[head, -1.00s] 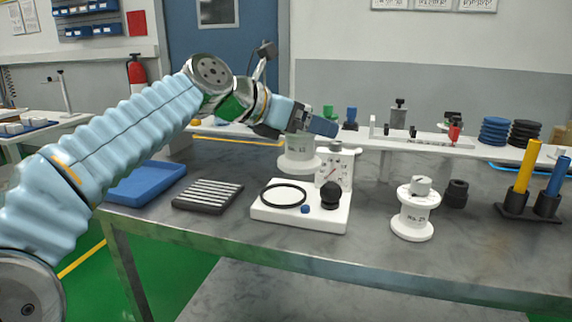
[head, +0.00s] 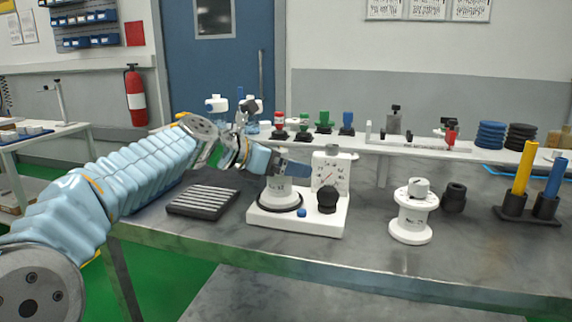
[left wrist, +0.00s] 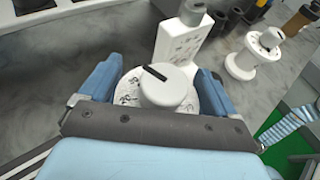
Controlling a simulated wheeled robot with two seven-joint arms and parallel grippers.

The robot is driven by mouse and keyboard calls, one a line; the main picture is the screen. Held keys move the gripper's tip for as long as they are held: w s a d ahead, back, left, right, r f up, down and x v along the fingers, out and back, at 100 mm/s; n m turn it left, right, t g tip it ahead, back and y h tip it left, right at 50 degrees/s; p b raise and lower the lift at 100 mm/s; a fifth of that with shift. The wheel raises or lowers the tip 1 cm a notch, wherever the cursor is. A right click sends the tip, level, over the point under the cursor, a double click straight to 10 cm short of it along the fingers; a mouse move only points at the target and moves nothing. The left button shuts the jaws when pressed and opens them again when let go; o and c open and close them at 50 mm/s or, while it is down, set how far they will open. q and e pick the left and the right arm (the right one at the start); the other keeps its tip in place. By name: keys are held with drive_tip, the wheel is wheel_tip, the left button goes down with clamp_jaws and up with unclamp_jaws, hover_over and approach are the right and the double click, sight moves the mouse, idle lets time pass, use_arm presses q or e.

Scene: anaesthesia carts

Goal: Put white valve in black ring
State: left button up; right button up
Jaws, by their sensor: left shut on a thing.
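My left gripper (head: 290,168) is shut on a white valve (head: 280,190). The valve is upright, and its lower end is at the black ring (head: 281,210) on the white base (head: 262,224). The ring shows around the valve's front; whether the valve rests on the base I cannot tell. In the left wrist view the white valve (left wrist: 166,86), with a black mark on its top, sits between the two blue fingers of the left gripper (left wrist: 155,84). The ring is hidden there. My right gripper is not in view.
The base also carries a black ball knob (head: 327,199), a small blue knob (head: 301,212) and an upright gauge panel (head: 330,172). A second white valve (head: 412,212) stands to the right. A black ribbed tray (head: 203,201) lies left. Open table lies between base and second valve.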

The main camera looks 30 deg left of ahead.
use_arm(q)
drive_tip(key=shift+f, duration=0.1)
drive_tip(key=o, duration=0.9)
drive_tip(key=shift+s+a+r, duration=0.1)
drive_tip(key=shift+s+r, duration=0.05)
drive_tip(key=shift+r, duration=0.1)
drive_tip(key=v, duration=1.1)
drive_tip(key=shift+s+r, duration=0.15)
drive_tip(key=shift+s, duration=0.1)
